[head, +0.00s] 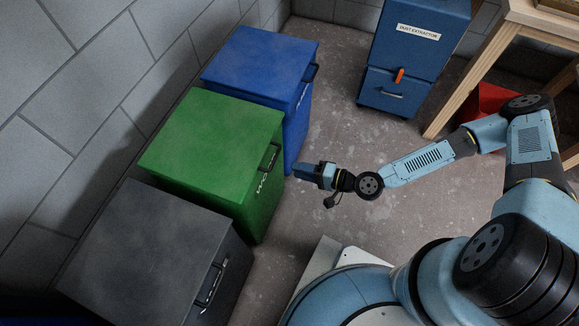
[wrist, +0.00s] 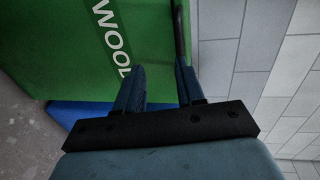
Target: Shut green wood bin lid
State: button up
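The green wood bin (head: 215,150) stands in the middle of the row along the left wall. Its lid (head: 205,140) lies flat on top, and I see no gap under it. A dark handle (head: 269,158) is on its front, above the white lettering. My gripper (head: 297,170) is in front of the bin, to the right of the handle and apart from the bin in the head view. In the wrist view my gripper (wrist: 160,78) is open and empty, facing the green front (wrist: 80,40). The handle (wrist: 180,30) shows beyond the right finger; whether they touch I cannot tell.
A blue bin (head: 260,65) stands behind the green one and a dark grey bin (head: 150,250) in front. A blue dust extractor (head: 415,55) and a wooden table (head: 480,60) with a red box (head: 490,102) under it are at the back. The floor (head: 340,130) between is clear.

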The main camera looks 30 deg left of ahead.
jog(key=s+v, duration=0.1)
jog(key=v, duration=0.6)
jog(key=shift+w, duration=0.3)
jog(key=shift+w+d, duration=0.1)
jog(key=shift+d, duration=0.05)
